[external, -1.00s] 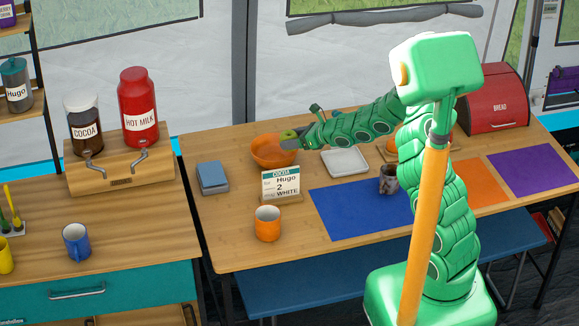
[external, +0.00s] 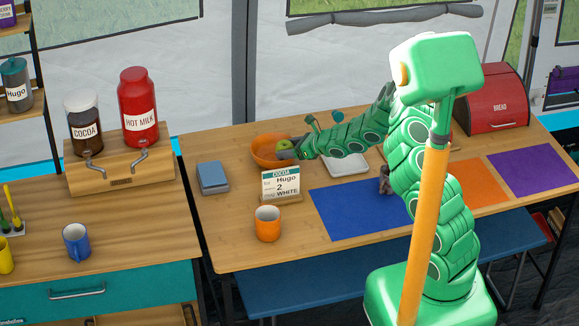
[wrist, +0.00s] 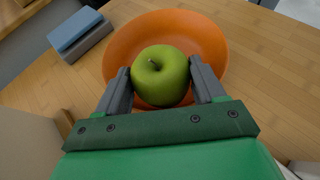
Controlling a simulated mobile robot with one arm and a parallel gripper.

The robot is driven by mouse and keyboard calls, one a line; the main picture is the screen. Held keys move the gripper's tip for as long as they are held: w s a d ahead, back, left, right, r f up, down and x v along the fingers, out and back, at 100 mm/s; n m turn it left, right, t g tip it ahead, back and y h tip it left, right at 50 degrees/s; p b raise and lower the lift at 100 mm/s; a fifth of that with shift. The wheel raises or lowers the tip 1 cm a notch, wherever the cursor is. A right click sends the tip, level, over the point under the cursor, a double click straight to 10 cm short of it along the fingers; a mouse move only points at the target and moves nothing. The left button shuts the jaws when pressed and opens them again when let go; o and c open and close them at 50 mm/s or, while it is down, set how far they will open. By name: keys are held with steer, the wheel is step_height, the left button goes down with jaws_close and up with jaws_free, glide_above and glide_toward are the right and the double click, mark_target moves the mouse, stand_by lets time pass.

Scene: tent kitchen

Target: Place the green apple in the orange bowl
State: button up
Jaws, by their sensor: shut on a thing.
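The green apple (wrist: 160,75) is between the two grey fingers of my gripper (wrist: 160,86) in the wrist view. The fingers are shut on its sides. The orange bowl (wrist: 206,41) is directly behind and around the apple in that view. In the external view the apple (external: 285,146) shows at the bowl's right side, with my gripper (external: 287,153) coming in from the right. The bowl (external: 262,151) stands on the wooden table. The gripper partly hides the bowl's right side. I cannot tell whether the apple touches the bowl.
A cocoa order card (external: 281,184) stands just in front of the bowl. An orange mug (external: 267,223) stands nearer the front edge.

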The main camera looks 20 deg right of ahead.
steer(key=o, duration=0.8)
steer(key=shift+f, duration=0.3)
steer(key=shift+d+r, duration=0.1)
steer(key=shift+v, duration=6)
steer(key=shift+r, duration=0.15)
